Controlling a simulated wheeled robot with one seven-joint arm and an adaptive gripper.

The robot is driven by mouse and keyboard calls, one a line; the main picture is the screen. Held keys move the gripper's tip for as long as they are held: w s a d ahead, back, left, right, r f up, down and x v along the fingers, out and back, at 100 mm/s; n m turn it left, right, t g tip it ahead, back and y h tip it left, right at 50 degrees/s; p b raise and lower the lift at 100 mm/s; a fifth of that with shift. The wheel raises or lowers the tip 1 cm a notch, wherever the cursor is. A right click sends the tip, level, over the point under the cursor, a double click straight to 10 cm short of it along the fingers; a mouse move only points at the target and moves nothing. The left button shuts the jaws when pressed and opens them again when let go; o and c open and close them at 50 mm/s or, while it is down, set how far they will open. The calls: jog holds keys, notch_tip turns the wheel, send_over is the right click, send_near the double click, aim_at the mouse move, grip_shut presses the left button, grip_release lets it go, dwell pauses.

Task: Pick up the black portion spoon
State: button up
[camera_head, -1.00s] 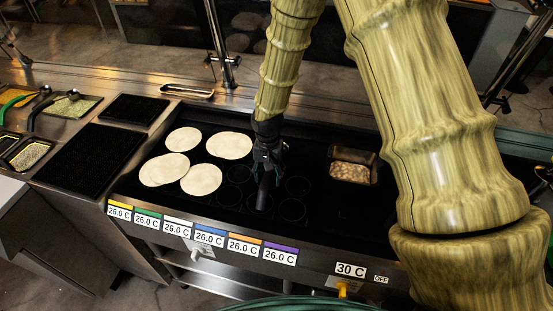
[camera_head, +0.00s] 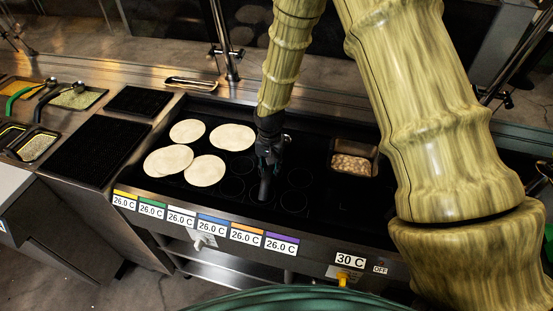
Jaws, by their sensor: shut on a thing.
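I cannot tell what this cylinder is. The fingers are dark and partly merge with it. A green-handled spoon (camera_head: 17,101) lies left of the black one.
Several pale tortillas (camera_head: 204,171) lie on the griddle left of my gripper. A metal pan (camera_head: 340,150) of beans stands to its right. Black grates (camera_head: 94,155) lie between the griddle and the food trays. Dark posts (camera_head: 222,45) rise behind the counter.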

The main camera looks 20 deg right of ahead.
jog(key=shift+r, duration=0.1)
jog(key=shift+r+b, duration=1.8)
jog(key=shift+r, duration=3.05)
